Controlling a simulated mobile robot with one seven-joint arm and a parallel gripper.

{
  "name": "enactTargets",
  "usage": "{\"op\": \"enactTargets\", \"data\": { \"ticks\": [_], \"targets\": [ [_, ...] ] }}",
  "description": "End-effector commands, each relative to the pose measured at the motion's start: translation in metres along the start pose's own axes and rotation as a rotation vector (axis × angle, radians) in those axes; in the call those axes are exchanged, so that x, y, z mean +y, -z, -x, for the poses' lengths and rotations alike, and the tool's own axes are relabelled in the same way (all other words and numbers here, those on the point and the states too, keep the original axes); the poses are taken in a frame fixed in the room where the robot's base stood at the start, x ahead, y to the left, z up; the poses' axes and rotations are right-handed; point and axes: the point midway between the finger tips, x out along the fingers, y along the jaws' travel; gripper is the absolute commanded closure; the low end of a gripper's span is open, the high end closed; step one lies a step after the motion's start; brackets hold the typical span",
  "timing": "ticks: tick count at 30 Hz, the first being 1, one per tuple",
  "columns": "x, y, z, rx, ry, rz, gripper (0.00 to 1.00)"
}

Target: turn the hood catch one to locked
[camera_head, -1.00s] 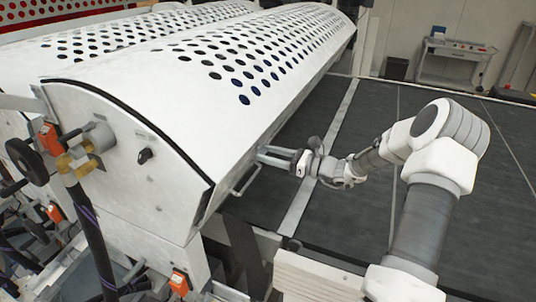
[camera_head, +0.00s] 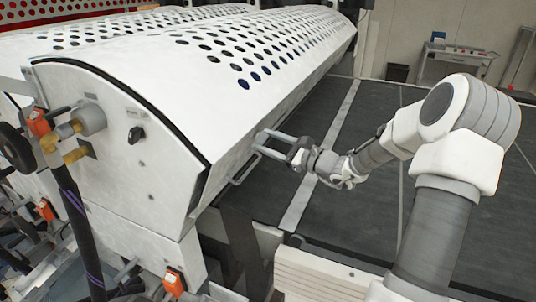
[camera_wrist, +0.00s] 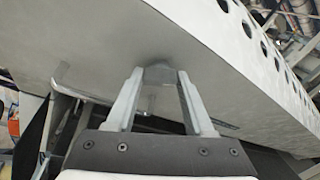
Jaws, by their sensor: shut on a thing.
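The white perforated hood (camera_head: 190,95) is a long curved cover, and its plain lower edge also fills the top of the wrist view (camera_wrist: 230,85). My gripper (camera_head: 262,143) reaches that lower edge from the right. In the wrist view, the two grey fingers of my gripper (camera_wrist: 159,76) are shut on a small grey block under the hood's edge, which I take to be the hood catch (camera_wrist: 159,74). The fingers hide part of the catch, and its locked or unlocked marking is not visible. In the head view the catch is too small to make out.
A bent metal handle (camera_head: 244,170) sticks out below the hood, left of my gripper, and shows in the wrist view (camera_wrist: 62,78). A black knob (camera_head: 136,135) sits on the end panel.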

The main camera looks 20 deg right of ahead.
Motion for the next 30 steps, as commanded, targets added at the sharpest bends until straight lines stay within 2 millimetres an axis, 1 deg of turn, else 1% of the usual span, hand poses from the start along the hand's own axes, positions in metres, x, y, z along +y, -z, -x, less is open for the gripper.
{"op": "enactTargets", "data": {
  "ticks": [1, 15, 30],
  "targets": [
    [0.0051, 0.0076, 0.0004, 0.001, 0.013, 0.037, 1.0],
    [0.0077, 0.008, 0.0, 0.0, 0.143, 0.345, 1.0],
    [0.0102, 0.0098, -0.0005, -0.001, 0.261, 0.622, 1.0]
  ]
}}
